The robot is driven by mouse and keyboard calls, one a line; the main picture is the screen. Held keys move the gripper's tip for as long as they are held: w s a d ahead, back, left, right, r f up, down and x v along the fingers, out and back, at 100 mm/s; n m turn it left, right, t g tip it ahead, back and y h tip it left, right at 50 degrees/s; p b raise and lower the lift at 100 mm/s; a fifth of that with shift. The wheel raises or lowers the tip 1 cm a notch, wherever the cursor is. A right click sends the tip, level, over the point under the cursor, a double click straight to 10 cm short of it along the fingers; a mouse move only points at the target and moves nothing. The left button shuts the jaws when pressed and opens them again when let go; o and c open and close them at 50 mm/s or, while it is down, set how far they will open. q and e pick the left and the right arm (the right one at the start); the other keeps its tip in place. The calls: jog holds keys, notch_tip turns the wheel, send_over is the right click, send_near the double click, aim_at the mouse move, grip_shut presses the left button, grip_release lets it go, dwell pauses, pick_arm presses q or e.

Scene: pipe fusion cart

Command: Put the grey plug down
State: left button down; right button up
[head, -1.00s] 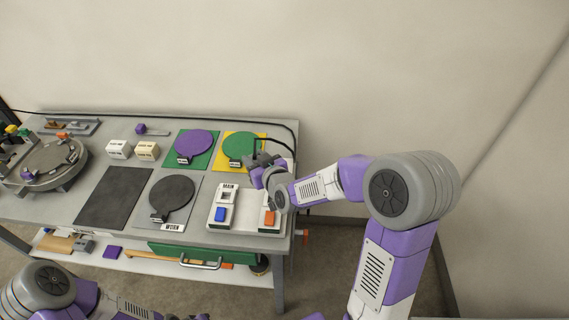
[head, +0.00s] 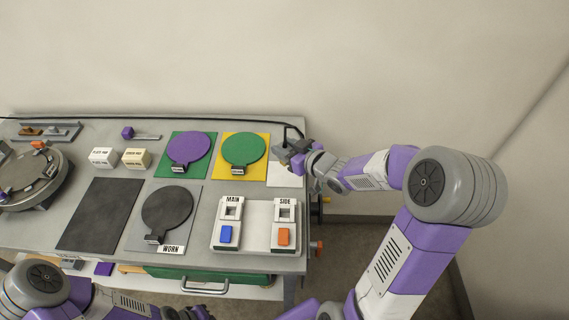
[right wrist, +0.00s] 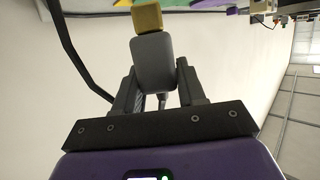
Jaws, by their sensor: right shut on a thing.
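The grey plug (right wrist: 153,62) with a yellow end (right wrist: 147,18) is between the two fingers of my right gripper in the right wrist view. My right gripper (head: 293,157) is shut on it at the right back corner of the table, by a white patch (head: 284,176). In the head view the plug (head: 282,148) is small and partly hidden by the gripper. A black cable (head: 200,119) runs along the table's back edge toward it. I cannot tell if the plug touches the table. My left gripper (head: 195,313) is cut off at the bottom edge.
A white socket panel (head: 256,211) marked MAIN and SIDE, with blue and orange switches, is at the table's right front; both sockets look empty. Green (head: 243,150), purple (head: 188,146) and black (head: 167,207) round plates lie on mats. A round machine (head: 32,180) is at left.

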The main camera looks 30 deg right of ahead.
notch_tip(320, 180, down, 4)
jog(key=shift+b, duration=0.75)
jog(key=shift+f, duration=0.3)
jog(key=shift+f, duration=0.1)
jog(key=o, duration=1.1)
jog(key=shift+c, duration=0.2)
